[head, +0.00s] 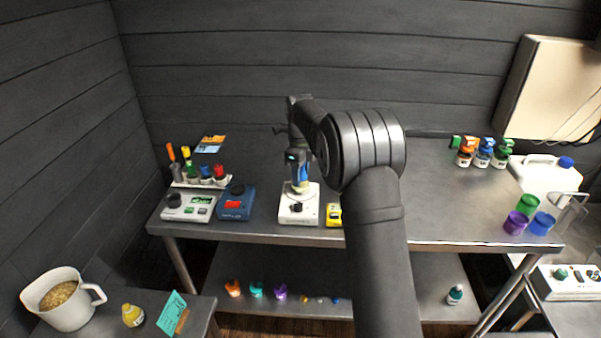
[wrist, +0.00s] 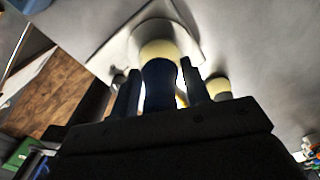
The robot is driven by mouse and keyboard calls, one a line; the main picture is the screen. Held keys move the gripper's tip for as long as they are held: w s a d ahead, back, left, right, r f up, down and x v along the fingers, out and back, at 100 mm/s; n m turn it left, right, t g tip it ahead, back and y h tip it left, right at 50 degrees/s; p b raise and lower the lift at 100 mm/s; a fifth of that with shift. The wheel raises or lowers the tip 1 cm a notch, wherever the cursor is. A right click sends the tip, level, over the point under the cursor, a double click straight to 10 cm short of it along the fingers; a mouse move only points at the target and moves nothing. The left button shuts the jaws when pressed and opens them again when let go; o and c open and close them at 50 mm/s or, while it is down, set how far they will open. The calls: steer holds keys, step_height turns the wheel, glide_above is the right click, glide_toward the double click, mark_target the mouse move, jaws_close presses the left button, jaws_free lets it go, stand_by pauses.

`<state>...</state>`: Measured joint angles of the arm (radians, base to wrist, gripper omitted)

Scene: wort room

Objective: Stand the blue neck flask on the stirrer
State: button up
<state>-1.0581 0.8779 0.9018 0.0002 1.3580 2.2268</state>
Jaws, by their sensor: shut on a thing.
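The blue neck flask (head: 302,186) is upright over the white stirrer (head: 298,213) in the head view. My gripper (head: 297,170) points down and is shut on the flask's blue neck. In the wrist view my gripper's fingers (wrist: 160,90) stand on both sides of the blue neck flask (wrist: 160,75), with its pale yellow body beyond. The white stirrer (wrist: 112,55) lies behind it, with its round plate around the flask's base. I cannot tell whether the base touches the plate or hangs just above it.
A blue device (head: 236,205) and a grey-white device (head: 187,207) stand left of the stirrer. A small yellow device (head: 333,215) sits close on its right. Coloured cups (head: 528,205) and lidded bottles (head: 482,155) are at the right. The bench right of my arm is mostly clear.

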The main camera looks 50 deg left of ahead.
steer(key=shift+f, duration=0.4)
steer(key=o, duration=0.8)
steer(key=shift+r, duration=5.5)
steer(key=shift+f, duration=0.1)
steer(key=shift+f, duration=4.3)
